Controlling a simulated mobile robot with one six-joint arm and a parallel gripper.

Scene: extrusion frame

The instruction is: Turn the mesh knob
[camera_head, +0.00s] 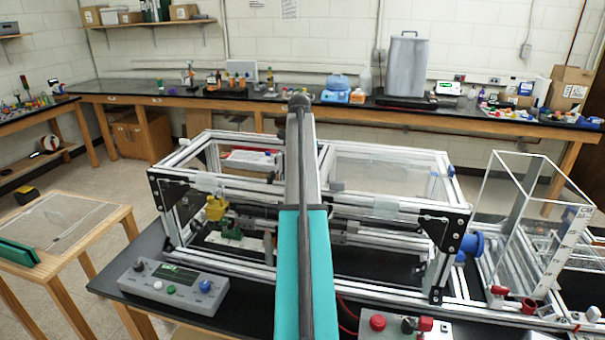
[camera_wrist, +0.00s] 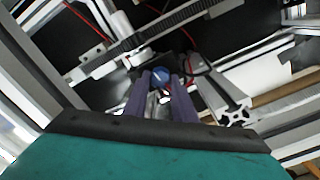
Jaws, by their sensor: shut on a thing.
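A round blue knob (camera_wrist: 161,74), which I take to be the mesh knob, shows in the wrist view between the fingertips of my gripper (camera_wrist: 162,82). The two purple-grey fingers are shut on it, one on each side. Behind it are dark mechanism parts and a toothed black strip (camera_wrist: 150,38). In the head view my teal arm reaches forward over the middle of the extrusion frame (camera_head: 215,255). My gripper and the held knob are hidden there. How far the knob is turned cannot be told.
Silver frame bars (camera_wrist: 50,75) lie close around my gripper. In the head view, a control box (camera_head: 172,288) stands at front left, a larger blue knob (camera_head: 472,243) sits at the frame's right end, and a clear box (camera_head: 530,225) stands beyond it. Red wires run nearby.

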